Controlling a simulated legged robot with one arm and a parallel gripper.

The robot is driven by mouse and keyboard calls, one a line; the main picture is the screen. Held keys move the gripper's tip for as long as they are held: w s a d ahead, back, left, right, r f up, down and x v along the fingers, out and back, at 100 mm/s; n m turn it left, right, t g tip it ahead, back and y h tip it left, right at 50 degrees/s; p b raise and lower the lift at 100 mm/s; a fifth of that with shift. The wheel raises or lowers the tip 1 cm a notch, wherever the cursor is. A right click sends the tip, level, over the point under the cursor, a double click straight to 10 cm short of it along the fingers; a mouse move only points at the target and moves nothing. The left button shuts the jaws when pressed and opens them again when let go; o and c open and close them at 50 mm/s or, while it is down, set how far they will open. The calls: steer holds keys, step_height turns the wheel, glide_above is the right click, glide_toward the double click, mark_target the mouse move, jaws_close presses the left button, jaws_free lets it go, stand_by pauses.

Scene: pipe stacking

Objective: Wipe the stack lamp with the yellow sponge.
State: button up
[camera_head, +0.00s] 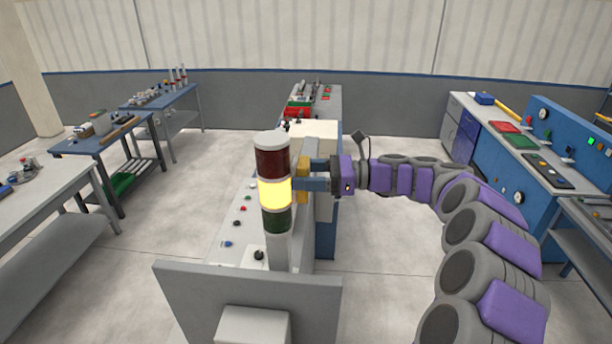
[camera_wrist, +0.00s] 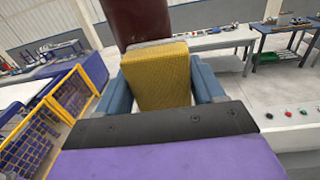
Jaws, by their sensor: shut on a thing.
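The stack lamp (camera_head: 274,163) stands upright on the grey machine, with a dark red section on top, a bright yellow one in the middle and a green one below. My gripper (camera_head: 306,184) is shut on the yellow sponge (camera_head: 302,176), just right of the lamp. In the wrist view the sponge (camera_wrist: 158,78) sits between the two blue fingers. The lamp's dark red section (camera_wrist: 138,20) rises directly behind the sponge there. The sponge appears against or very close to the lamp; I cannot tell whether they touch. The sponge hides the lamp's lower sections in the wrist view.
The machine's panel (camera_head: 228,262) with several buttons lies beneath the lamp, and a grey plate (camera_head: 250,290) stands in front. Workbenches (camera_head: 110,150) are at the left, and a blue console (camera_head: 530,180) is at the right. A yellow-framed fence (camera_wrist: 70,105) shows in the wrist view.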

mark_target(286, 178)
steer(key=shift+s+a, duration=0.1)
steer(key=shift+s, duration=1.8)
steer(key=shift+r, duration=0.8)
steer(key=shift+w, duration=2.1)
steer(key=d, duration=0.6)
steer(key=shift+s, duration=0.2)
steer(key=shift+d, duration=0.15)
steer(key=shift+d, duration=1.45)
steer(key=shift+f, duration=0.1)
